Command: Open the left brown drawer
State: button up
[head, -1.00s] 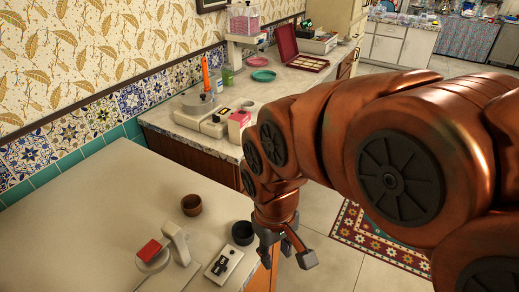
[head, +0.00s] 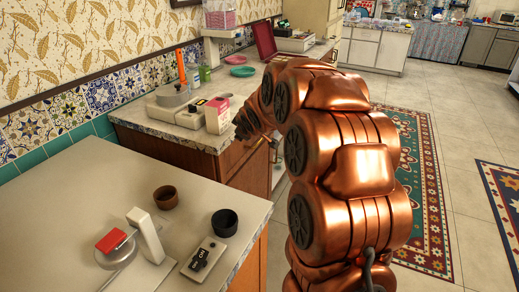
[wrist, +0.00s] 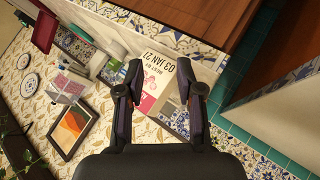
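The brown wooden cabinet front (head: 238,160) is under the patterned counter in the head view, partly hidden by my arm. I cannot make out the left drawer's outline or handle. In the wrist view, which is tilted, a brown wooden panel (wrist: 205,18) fills the top right; I cannot tell whether it is the drawer front. My gripper (wrist: 159,70) is open and empty, its two dark fingers apart. In the head view it is mostly hidden by my arm near the cabinet's corner. I see no contact with the cabinet.
Open floor lies right.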

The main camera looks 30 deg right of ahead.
jog(key=w+d+f+n+t+b, duration=0.3)
jog(key=w+d+f+b, duration=0.15)
jog(key=w+d, duration=0.3)
jog(key=n+t+y+b, duration=0.6)
jog(key=n+t+b, duration=0.1)
jog(key=n+b, duration=0.25)
send_near(259, 141)
jog(key=x, duration=0.3)
jog(key=shift+d+f+b+x, duration=0.15)
jog(key=shift+b+x, duration=0.1)
jog(key=shift+x, duration=1.6)
jog(key=shift+d+f+b+x, duration=0.15)
jog(key=shift+b+x, duration=0.1)
jog(key=shift+x, duration=1.6)
jog(key=shift+w, duration=0.1)
grip_shut()
